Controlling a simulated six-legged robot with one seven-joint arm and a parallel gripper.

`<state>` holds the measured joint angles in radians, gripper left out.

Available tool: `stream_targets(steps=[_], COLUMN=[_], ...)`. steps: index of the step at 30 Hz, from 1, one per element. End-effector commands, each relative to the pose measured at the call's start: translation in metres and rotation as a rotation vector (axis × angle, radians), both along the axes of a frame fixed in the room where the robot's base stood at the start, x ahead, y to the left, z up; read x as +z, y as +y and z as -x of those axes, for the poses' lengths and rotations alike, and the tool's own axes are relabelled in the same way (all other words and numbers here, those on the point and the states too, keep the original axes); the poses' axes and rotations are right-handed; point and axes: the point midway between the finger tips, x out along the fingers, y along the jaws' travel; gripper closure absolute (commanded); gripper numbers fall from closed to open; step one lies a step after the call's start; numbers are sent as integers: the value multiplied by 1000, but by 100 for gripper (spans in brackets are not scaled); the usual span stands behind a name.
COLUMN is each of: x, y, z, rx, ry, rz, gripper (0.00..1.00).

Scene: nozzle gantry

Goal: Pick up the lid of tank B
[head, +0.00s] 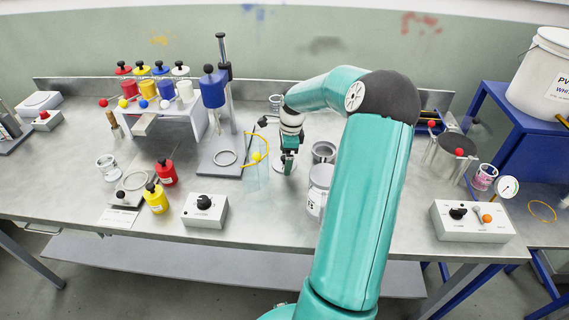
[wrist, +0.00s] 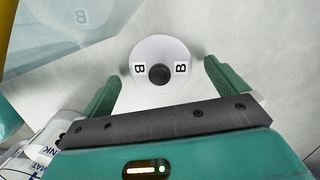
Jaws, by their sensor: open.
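The lid of tank B (wrist: 143,52) is a round white disc with a black knob and two "B" labels. It lies on the grey bench top in the wrist view, and its white edge shows under my gripper in the head view (head: 278,165). My gripper (head: 288,165) is open and points down over the lid. In the wrist view, its two green fingers (wrist: 163,74) stand on either side of the lid with the knob between them, not closed on it. Whether the fingertips are level with the knob is hard to tell.
A labelled white tank (head: 317,195) and an open grey can (head: 323,152) stand just right of my gripper. A stand with a blue vessel (head: 213,90) is further left.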

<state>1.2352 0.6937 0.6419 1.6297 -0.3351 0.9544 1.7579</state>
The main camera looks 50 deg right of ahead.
Motion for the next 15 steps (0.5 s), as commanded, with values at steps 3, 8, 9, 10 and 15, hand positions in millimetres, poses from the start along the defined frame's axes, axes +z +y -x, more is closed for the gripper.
stream_targets(steps=[3,8,9,10,15], x=[-8,-8,-8,-8,-8], y=[1,1,1,1,1], z=[-1,-1,-1,-1,-1], rx=[1,1,1,1,1], ry=[-2,-2,-2,-2,-2], rz=[1,2,2,1,1], gripper=[2,2,2,6,39])
